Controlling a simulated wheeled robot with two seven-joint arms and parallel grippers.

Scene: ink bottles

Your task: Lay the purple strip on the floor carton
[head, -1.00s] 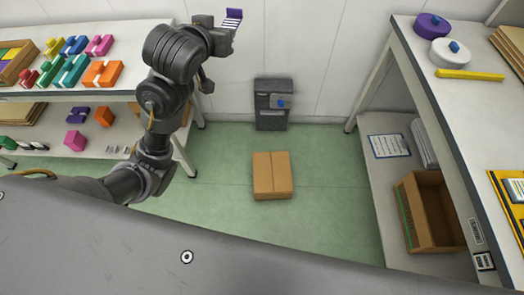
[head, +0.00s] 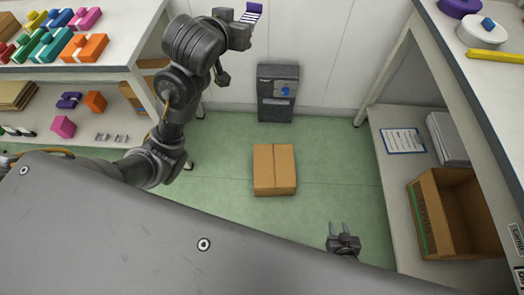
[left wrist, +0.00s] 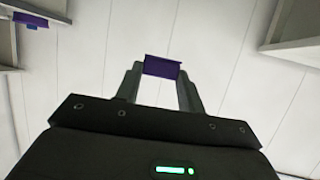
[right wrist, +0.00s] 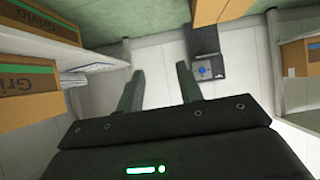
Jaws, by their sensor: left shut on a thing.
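The purple strip (head: 251,12) shows at the top of the head view, with pale bands across it. My left gripper (head: 246,22) is shut on it and holds it up high, beyond and above the floor carton. In the left wrist view the purple strip (left wrist: 162,67) sits between the two fingertips. The floor carton (head: 274,170) is a closed brown box on the green floor, with nothing on its top. My right gripper (head: 337,231) is low, right of and nearer than the carton. In the right wrist view its fingers (right wrist: 158,78) are apart and empty.
A left bench holds coloured blocks (head: 85,47). A right bench has an open brown box (head: 455,215) on its lower shelf. Green floor around the carton is clear.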

